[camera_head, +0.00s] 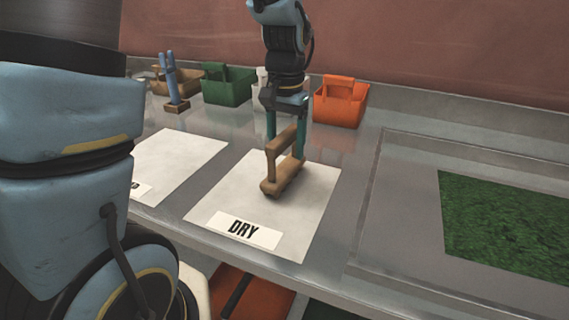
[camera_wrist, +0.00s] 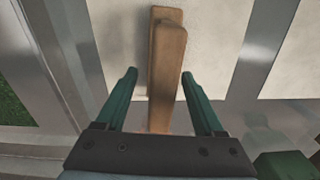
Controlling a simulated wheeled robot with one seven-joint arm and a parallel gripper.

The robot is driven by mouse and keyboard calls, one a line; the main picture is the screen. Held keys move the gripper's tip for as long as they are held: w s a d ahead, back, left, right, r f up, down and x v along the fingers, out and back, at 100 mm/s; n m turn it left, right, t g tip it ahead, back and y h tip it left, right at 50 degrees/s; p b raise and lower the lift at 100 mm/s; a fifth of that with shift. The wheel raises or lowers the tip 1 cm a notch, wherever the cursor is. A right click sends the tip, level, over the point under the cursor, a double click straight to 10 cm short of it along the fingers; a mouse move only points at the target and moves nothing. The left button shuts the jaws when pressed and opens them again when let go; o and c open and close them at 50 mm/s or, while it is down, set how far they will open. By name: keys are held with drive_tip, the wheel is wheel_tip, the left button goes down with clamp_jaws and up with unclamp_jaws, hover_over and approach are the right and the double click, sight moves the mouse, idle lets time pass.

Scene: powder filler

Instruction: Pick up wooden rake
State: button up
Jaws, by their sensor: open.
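The wooden rake (camera_head: 282,172) stands on the white sheet labelled DRY, its brown handle bar raised above a wider base. In the wrist view the wooden rake (camera_wrist: 166,62) lies lengthwise between the fingers. My gripper (camera_head: 286,142) is above and at the rake, with its green fingers pointing down. In the wrist view my gripper (camera_wrist: 158,78) is open, one finger on each side of the wood, with gaps visible on both sides. The lower part of the rake is partly hidden by its own handle in the wrist view.
An orange caddy (camera_head: 341,112), a green caddy (camera_head: 227,92) and a brown caddy (camera_head: 180,78) stand along the back. A small blue-pronged tool (camera_head: 171,80) stands at the left. A recessed tray with green matter (camera_head: 510,222) is at the right. Another white sheet (camera_head: 180,160) lies left.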

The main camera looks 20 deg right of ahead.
sight(284, 168)
wheel_tip(284, 168, down, 3)
drive_tip(key=shift+a+f, duration=0.1)
drive_tip(key=shift+a, duration=0.05)
clamp_jaws()
idle(0.5)
